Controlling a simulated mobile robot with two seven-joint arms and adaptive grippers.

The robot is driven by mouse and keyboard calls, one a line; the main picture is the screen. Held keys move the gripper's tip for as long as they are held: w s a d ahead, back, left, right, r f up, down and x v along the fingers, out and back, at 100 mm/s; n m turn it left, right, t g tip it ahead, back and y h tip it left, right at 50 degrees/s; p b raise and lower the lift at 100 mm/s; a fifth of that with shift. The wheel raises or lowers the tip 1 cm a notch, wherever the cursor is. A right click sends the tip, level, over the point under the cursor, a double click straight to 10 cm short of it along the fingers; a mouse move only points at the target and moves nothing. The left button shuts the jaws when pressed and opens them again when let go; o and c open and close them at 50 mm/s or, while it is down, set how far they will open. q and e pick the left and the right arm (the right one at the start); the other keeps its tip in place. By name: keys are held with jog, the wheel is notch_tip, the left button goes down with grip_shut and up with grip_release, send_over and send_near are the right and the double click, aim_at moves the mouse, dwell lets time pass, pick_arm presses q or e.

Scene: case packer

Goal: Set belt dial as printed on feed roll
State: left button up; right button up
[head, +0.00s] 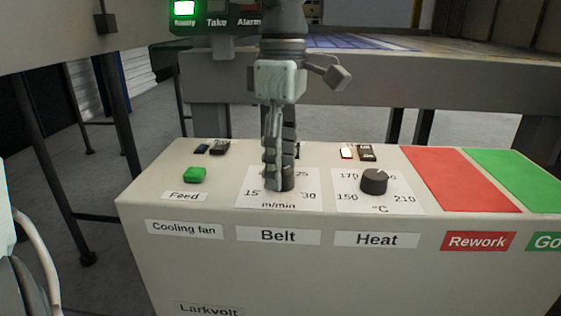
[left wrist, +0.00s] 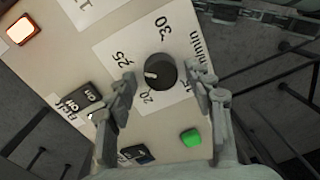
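The belt dial (head: 288,179) is a dark round knob on a white scale plate above the "Belt" label (head: 278,236). It shows whole in the left wrist view (left wrist: 160,71), where its white mark points between 20 and 25. The scale reads 15, 20, 25 and 30 m/min; 15 is partly hidden by a finger. My left gripper (head: 279,186) points down at the dial. In the left wrist view its fingers (left wrist: 161,80) are open, one either side of the dial, with gaps visible. My right gripper is not in view. I see no feed roll print.
The heat dial (head: 375,181) stands right of the belt dial. A green feed button (head: 194,175) is on the left, with small rocker switches (head: 219,147) behind. Red (head: 458,180) and green (head: 520,175) areas lie clear at right. A status panel (head: 216,18) is lit green.

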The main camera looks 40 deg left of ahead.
pick_arm(q)
notch_tip(320, 180, up, 12)
jog(key=shift+w, duration=0.25)
dwell(0.5)
jog(key=shift+f, duration=0.1)
dwell(0.4)
